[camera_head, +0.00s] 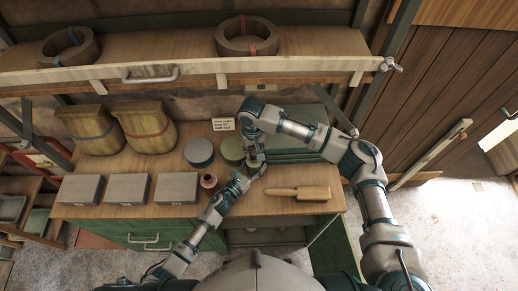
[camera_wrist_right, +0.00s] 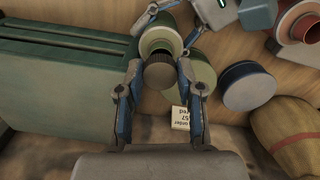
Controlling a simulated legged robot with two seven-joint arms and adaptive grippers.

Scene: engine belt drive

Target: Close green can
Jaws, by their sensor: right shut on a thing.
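In the right wrist view, a green can (camera_wrist_right: 160,40) with a pale rim is between the fingers of my left gripper (camera_wrist_right: 168,18). My right gripper (camera_wrist_right: 161,75) is shut on a dark, round lid (camera_wrist_right: 159,73), which lines up with the can's rim. I cannot tell whether lid and rim touch. In the head view, my right gripper (camera_head: 255,160) and left gripper (camera_head: 242,174) meet above the bench; the arms mostly hide the held can there. A larger green round can (camera_head: 232,150) stands just behind.
A blue round can (camera_head: 199,152), a red-brown spool (camera_head: 209,182), several grey boxes (camera_head: 128,187) and two sacks (camera_head: 146,127) are to the left. A wooden-handled tool (camera_head: 300,193) lies at the right. A green case (camera_wrist_right: 65,85) stands beside my right gripper. A shelf (camera_head: 180,68) overhangs behind.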

